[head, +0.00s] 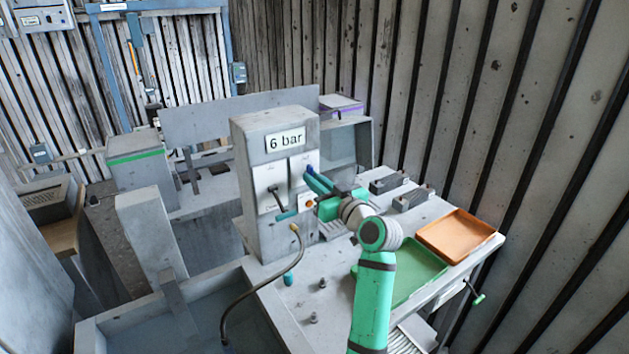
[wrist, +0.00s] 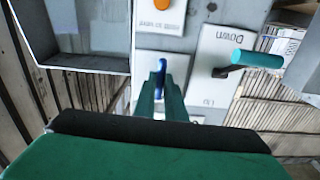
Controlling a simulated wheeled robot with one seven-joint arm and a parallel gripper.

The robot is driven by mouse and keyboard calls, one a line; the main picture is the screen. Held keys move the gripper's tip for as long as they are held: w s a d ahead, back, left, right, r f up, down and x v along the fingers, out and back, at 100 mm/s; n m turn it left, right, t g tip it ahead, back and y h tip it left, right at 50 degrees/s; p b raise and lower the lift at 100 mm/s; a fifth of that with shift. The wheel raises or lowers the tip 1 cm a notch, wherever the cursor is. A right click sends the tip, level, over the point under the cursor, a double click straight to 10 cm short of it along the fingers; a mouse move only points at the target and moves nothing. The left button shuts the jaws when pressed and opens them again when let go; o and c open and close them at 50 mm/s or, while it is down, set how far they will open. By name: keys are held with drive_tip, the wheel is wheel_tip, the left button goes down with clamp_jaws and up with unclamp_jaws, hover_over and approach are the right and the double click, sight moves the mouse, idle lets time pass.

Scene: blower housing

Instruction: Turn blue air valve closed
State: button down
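The blue air valve (head: 308,170) is a small blue handle on a white plate on the grey column under the "6 bar" sign (head: 286,140). In the wrist view the blue handle (wrist: 161,65) stands upright in the picture between my fingertips. My gripper (head: 317,181) reaches the column from the right, and its teal fingers (wrist: 161,90) lie close together on both sides of the handle. They appear shut on it. The fingers hide the lower part of the handle.
A lever with a teal grip (wrist: 257,59) sticks out beside the valve, on a plate marked "Down". An orange button (wrist: 160,5) is on the other side. A green tray (head: 415,275) and an orange tray (head: 458,236) lie on the bench. A hose (head: 262,291) hangs in front.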

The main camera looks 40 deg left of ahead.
drive_tip(key=shift+a+m, duration=0.1)
drive_tip(key=shift+m, duration=0.2)
drive_tip(key=shift+w+m, duration=0.1)
drive_tip(key=shift+m, duration=8.3)
drive_tip(key=c, duration=1.8)
unclamp_jaws()
